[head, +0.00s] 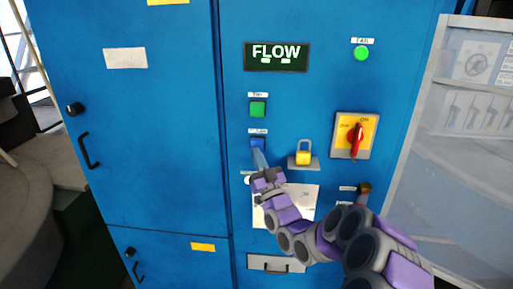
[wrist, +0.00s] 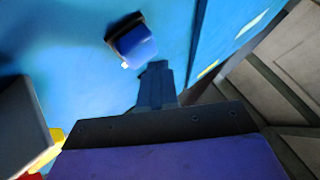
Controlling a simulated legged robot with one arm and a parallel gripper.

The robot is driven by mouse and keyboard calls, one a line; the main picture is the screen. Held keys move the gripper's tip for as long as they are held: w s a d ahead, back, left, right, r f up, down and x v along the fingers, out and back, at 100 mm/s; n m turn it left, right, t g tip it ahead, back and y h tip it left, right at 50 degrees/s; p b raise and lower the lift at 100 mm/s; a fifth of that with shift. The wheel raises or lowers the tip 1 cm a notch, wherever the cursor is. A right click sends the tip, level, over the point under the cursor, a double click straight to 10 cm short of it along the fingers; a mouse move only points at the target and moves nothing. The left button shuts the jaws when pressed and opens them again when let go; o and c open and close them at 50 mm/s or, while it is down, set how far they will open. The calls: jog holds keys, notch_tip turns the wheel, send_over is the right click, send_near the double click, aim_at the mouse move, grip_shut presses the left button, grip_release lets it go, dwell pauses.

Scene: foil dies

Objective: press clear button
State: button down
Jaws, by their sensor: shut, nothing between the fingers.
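A blue square button (head: 258,143) sits on the blue cabinet front, under a small white label too blurred to read. In the wrist view the blue button (wrist: 134,42) stands out from the panel, above and left of my fingertips. My gripper (head: 259,157) is shut and empty, with its tips just below the button in the head view. It also shows in the wrist view (wrist: 157,72), where a small gap lies between tips and button. I cannot tell whether they touch the panel. Neither view shows a word that marks this as the clear button.
A green square button (head: 258,109) is above the blue one, under a FLOW display (head: 276,57). A yellow padlock (head: 303,156) and a red rotary switch (head: 356,138) on a yellow plate are to the right. A white sheet (head: 301,199) is below, partly behind my arm.

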jog(key=shift+w, duration=0.2)
jog(key=shift+w+r, duration=0.1)
jog(key=shift+w, duration=0.1)
jog(key=shift+w+d, duration=0.1)
jog(key=shift+w, duration=0.4)
dwell(0.9)
jog(key=shift+s, duration=0.2)
jog(key=shift+s+b, duration=0.4)
jog(key=shift+s, duration=0.35)
jog(key=s+b, duration=0.2)
jog(key=s, duration=0.3)
dwell(0.5)
